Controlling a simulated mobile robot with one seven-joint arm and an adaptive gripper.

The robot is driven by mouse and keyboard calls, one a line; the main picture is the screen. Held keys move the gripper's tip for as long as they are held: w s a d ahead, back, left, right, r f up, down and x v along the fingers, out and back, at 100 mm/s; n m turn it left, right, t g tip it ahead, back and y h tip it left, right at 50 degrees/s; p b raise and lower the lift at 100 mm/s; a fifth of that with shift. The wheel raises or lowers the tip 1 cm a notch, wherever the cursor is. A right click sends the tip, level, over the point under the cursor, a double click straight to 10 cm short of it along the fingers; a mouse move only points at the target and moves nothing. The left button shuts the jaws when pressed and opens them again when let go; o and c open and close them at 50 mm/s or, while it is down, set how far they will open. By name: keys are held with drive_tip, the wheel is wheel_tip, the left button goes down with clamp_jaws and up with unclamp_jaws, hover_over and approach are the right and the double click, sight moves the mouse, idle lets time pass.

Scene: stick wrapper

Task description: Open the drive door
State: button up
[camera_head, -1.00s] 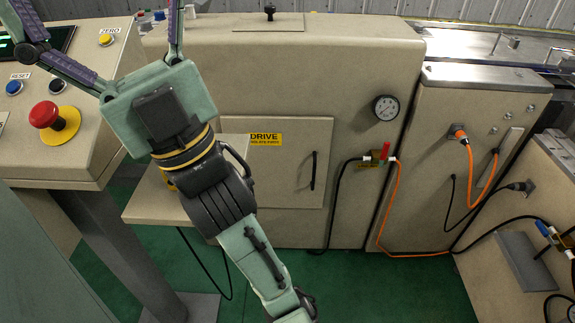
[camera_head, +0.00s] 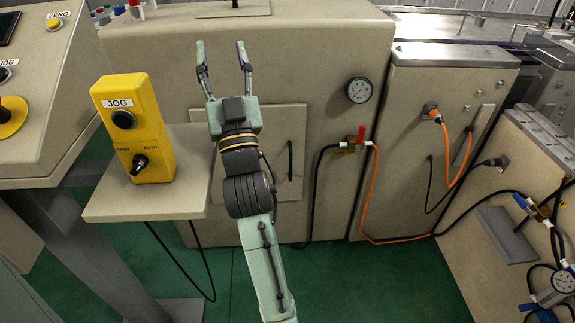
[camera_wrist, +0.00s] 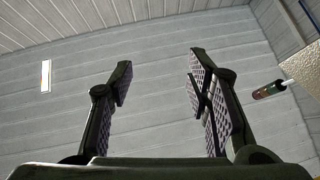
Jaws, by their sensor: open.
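The drive door (camera_head: 277,128) is a beige square panel low on the front of the big beige cabinet, and it looks closed. Its dark upright handle (camera_head: 291,160) is on the door's right side. My gripper (camera_head: 221,58) is open and empty, its two fingers pointing up in front of the cabinet, above and left of the handle. My gripper and wrist hide the door's left part and its label. In the wrist view the open fingers (camera_wrist: 160,85) show only the grey wall between them.
A yellow JOG box (camera_head: 139,130) stands on a small shelf (camera_head: 150,203) left of the door. A gauge (camera_head: 360,90) and a red-handled valve (camera_head: 361,136) with hoses are right of the door. A control console (camera_head: 40,120) is at far left.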

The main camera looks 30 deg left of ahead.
sight(290, 160)
drive_tip(key=w+f+m+h, duration=0.1)
drive_tip(key=w+f+h, duration=0.1)
drive_tip(key=f, duration=0.3)
drive_tip(key=w+d+f+m+h+b, duration=0.1)
drive_tip(key=w+f+h, duration=0.1)
drive_tip(key=w+f, duration=0.2)
drive_tip(key=w+f+m+h, duration=0.1)
drive_tip(key=w+f+h, duration=0.1)
drive_tip(key=f, duration=0.6)
drive_tip(key=shift+w+d+t+h+b, duration=0.2)
drive_tip(key=shift+w+t+h+b, duration=0.15)
drive_tip(key=shift+w, duration=0.25)
drive_tip(key=shift+c, duration=1.2)
drive_tip(key=w+d+f+h, duration=0.1)
drive_tip(key=f, duration=0.6)
drive_tip(key=w+d+f+g+h+b, duration=0.1)
drive_tip(key=f+h, duration=0.1)
drive_tip(key=f, duration=0.6)
drive_tip(key=w+d+f+m+g+h, duration=0.1)
drive_tip(key=f+h, duration=0.1)
drive_tip(key=f, duration=0.5)
drive_tip(key=shift+w+d+f+b, duration=0.3)
drive_tip(key=shift+w+d+f, duration=0.05)
drive_tip(key=p+x, duration=0.2)
drive_tip(key=x, duration=0.8)
drive_tip(key=shift+w+a, duration=0.1)
drive_tip(key=shift+w, duration=0.2)
drive_tip(key=shift+c, duration=0.2)
clamp_jaws()
